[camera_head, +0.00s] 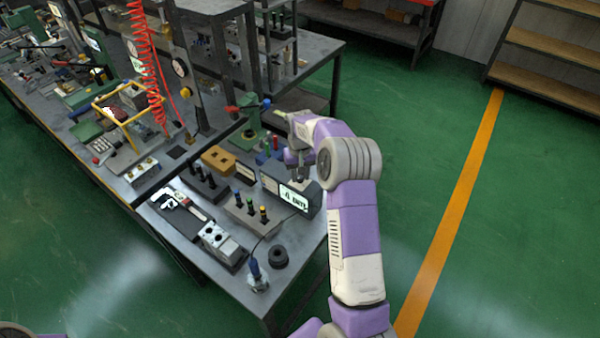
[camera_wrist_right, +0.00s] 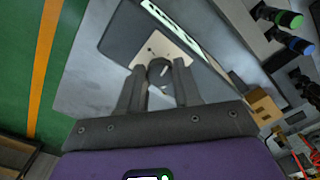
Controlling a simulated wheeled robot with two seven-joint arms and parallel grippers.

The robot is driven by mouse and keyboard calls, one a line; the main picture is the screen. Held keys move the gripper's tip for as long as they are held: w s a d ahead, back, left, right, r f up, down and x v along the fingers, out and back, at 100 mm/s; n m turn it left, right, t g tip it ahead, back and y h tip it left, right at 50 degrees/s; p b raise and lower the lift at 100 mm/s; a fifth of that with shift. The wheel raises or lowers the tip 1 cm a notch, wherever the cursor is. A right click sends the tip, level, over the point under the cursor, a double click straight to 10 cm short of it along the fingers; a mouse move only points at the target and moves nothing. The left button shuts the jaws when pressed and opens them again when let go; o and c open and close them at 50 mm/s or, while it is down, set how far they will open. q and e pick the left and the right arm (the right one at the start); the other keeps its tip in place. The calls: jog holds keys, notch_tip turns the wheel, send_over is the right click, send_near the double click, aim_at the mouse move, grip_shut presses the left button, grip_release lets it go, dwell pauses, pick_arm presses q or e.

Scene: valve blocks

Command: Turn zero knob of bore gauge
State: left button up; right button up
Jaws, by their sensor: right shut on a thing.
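The bore gauge (camera_head: 314,203) is a dark grey box near the bench's right edge. Its lit display (camera_head: 294,198) faces the front, and its digits are too small to read surely. In the right wrist view the gauge's top carries a pale plate (camera_wrist_right: 178,46) with a dark round zero knob (camera_wrist_right: 158,69). My right gripper (camera_head: 299,175) reaches down onto the gauge's top; in the wrist view its two fingers (camera_wrist_right: 161,72) are shut on the knob, one on each side. In the head view the knob is hidden. My left gripper is out of view.
In front of the gauge are a block with coloured-top plugs (camera_head: 249,214), a metal valve block (camera_head: 221,242), a black ring (camera_head: 278,257) and a small blue-topped tool (camera_head: 256,275). A caliper (camera_head: 182,202) lies left. A red coiled hose (camera_head: 150,70) hangs further back. Green floor right is open.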

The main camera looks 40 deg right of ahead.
aim_at(301, 176)
jog(key=n+p, duration=0.1)
jog(key=n, duration=0.3)
jog(key=shift+n, duration=0.3)
jog(key=shift+d+n+p, duration=0.1)
jog(key=shift+n+p, duration=0.3)
jog(key=shift+n, duration=2.2)
jog(key=o, duration=1)
jog(key=shift+o, duration=0.2)
jog(key=shift+r, duration=0.1)
notch_tip(301, 176, up, 8)
jog(key=shift+f, duration=0.25)
